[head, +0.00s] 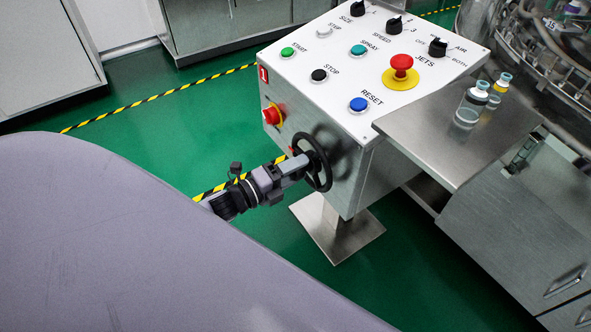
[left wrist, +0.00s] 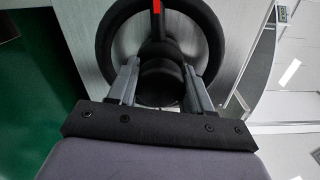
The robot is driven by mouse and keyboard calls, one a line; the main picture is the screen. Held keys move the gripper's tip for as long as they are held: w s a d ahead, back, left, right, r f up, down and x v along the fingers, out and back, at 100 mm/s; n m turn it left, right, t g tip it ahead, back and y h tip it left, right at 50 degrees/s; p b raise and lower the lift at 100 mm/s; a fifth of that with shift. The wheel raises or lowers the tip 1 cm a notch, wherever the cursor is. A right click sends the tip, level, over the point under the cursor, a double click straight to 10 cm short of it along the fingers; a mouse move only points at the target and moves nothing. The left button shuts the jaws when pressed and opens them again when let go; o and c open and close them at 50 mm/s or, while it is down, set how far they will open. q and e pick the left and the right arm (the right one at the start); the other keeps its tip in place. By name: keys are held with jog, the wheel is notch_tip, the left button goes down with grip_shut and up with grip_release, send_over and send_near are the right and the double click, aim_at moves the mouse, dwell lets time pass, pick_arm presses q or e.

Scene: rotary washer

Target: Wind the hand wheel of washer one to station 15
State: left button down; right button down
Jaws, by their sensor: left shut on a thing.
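The black hand wheel (head: 327,166) is mounted on the side of the white-topped control box (head: 330,95), which bears a red plate with a 1. My left gripper (head: 302,163) reaches it from the left, roughly level. In the left wrist view the wheel rim (left wrist: 103,45) fills the top, with a red mark (left wrist: 156,6) at its top. The fingers of my left gripper (left wrist: 160,72) are shut on a rounded black part of the wheel, one on each side. At the right, a plate reading 15 (head: 549,24) shows on the washer. My right gripper is out of view.
A red emergency button (head: 271,116) sticks out of the box just above the wheel. A steel shelf (head: 460,140) with small vials (head: 470,105) juts out at the right. The box's foot plate (head: 335,232) stands on green floor, with a yellow-black line (head: 150,97) behind.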

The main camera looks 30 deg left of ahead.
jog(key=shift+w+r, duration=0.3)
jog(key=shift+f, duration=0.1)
pick_arm(q)
jog(key=shift+c, duration=2.4)
grip_release()
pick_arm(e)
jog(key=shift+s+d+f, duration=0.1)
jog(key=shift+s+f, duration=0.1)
pick_arm(q)
jog(key=shift+s+a, duration=0.2)
jog(key=shift+s, duration=0.3)
jog(key=p+v, duration=0.1)
jog(key=v, duration=0.5)
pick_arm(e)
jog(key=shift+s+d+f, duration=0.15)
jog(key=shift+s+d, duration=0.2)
